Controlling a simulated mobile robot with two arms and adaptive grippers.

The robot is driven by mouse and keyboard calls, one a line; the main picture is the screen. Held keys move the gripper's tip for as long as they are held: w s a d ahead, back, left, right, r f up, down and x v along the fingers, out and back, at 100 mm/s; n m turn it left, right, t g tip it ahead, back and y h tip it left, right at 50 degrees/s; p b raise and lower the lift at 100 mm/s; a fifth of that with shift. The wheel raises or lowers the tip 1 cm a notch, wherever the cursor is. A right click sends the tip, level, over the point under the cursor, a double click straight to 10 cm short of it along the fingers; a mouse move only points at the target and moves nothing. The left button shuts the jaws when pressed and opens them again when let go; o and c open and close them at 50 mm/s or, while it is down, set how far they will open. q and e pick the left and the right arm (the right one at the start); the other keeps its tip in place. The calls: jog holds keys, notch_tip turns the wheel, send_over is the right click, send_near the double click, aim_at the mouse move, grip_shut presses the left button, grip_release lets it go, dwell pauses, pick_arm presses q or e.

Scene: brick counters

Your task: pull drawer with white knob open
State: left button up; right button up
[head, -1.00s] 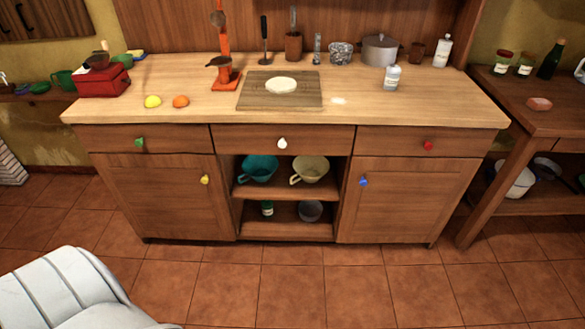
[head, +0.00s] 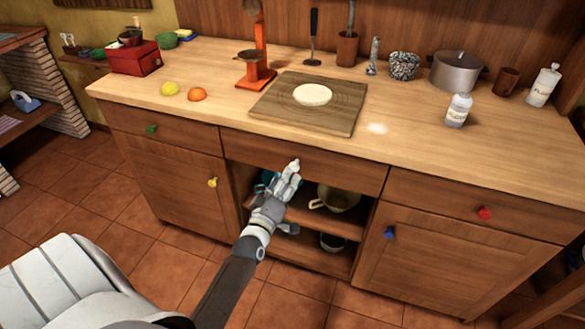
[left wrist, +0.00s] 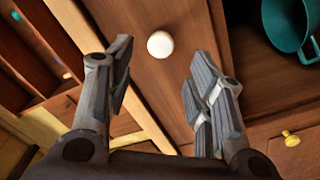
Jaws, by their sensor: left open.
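The white knob (left wrist: 160,44) is round and sits on the wooden front of the middle top drawer (head: 345,172). That drawer front is flush with the counter, so the drawer is shut. My left gripper (head: 289,178) is in front of it and largely covers the knob in the head view. In the left wrist view my left gripper (left wrist: 162,72) has its two fingers spread, with the knob between and slightly beyond the tips. Neither finger appears to touch the knob. My right gripper is not in view.
Neighbouring fronts carry a green knob (head: 151,128), a red knob (head: 484,212), a yellow knob (head: 212,182) and a blue knob (head: 390,232). Below the drawer is an open shelf with bowls (head: 340,198). The tiled floor before the counter is clear.

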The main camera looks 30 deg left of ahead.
aim_at(293, 168)
pick_arm(q)
jog(key=x, duration=0.6)
jog(key=shift+d, duration=0.2)
jog(key=shift+w+a, duration=0.15)
jog(key=shift+w, duration=0.35)
jog(key=shift+c, duration=0.7)
grip_shut()
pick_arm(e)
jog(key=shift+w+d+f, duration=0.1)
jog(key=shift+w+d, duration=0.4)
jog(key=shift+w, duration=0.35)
